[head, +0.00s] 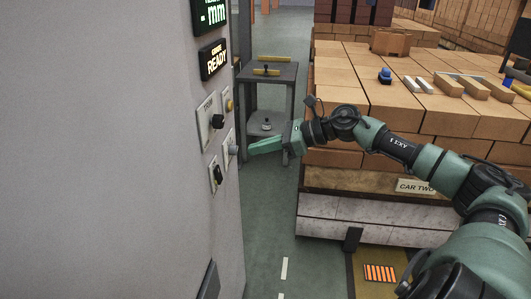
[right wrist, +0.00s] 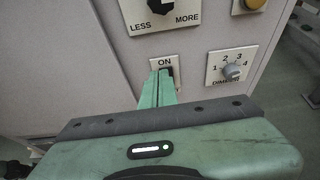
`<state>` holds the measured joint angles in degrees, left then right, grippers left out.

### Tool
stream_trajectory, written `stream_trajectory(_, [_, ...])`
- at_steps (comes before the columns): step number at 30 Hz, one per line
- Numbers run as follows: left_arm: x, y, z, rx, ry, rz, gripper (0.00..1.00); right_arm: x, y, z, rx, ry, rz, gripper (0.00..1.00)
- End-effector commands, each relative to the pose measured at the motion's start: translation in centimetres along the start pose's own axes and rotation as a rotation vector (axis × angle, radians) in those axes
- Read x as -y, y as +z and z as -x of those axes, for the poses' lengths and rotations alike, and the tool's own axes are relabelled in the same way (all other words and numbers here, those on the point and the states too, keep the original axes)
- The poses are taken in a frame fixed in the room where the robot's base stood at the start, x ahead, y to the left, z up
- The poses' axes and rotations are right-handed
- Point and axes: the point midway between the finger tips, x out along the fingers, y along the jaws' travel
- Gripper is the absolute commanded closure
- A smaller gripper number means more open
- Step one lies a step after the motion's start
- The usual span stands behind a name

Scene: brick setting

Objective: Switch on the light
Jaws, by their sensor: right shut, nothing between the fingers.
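On the grey panel at the left, a small plate holds a dark switch (head: 217,175). In the right wrist view the switch plate (right wrist: 154,64) is marked ON, and the fingers cover part of the switch. My right gripper (head: 252,148) is shut and empty, with its green fingers pointing at the panel. In the right wrist view its fingertips (right wrist: 158,74) overlap the ON switch; I cannot tell whether they touch it. The dimmer knob (head: 233,149) sits to the right of the switch and also shows in the right wrist view (right wrist: 232,71). My left gripper is not in view.
A black LESS/MORE knob (head: 218,121) and a yellow button (head: 229,105) sit above the switch. A brick-loaded car (head: 340,208) stands at the right, and a grey stand (head: 285,73) behind. The floor between is clear.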

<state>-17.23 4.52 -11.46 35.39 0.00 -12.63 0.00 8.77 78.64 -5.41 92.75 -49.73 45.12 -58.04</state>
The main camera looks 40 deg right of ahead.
Motion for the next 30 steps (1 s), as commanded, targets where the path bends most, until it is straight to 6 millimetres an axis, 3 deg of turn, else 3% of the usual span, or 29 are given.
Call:
stream_trajectory(4, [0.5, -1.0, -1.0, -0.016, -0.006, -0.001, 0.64, 0.1, -0.3, 1.0, -0.004, -0.003, -0.006, 1.00])
stream_trajectory(10, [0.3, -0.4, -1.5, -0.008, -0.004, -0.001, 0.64, 0.0, 0.3, 1.8, -0.002, 0.000, -0.004, 1.00])
stream_trajectory(30, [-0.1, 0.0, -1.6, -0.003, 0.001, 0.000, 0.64, 0.0, 0.6, 2.0, 0.000, 0.001, -0.003, 1.00])
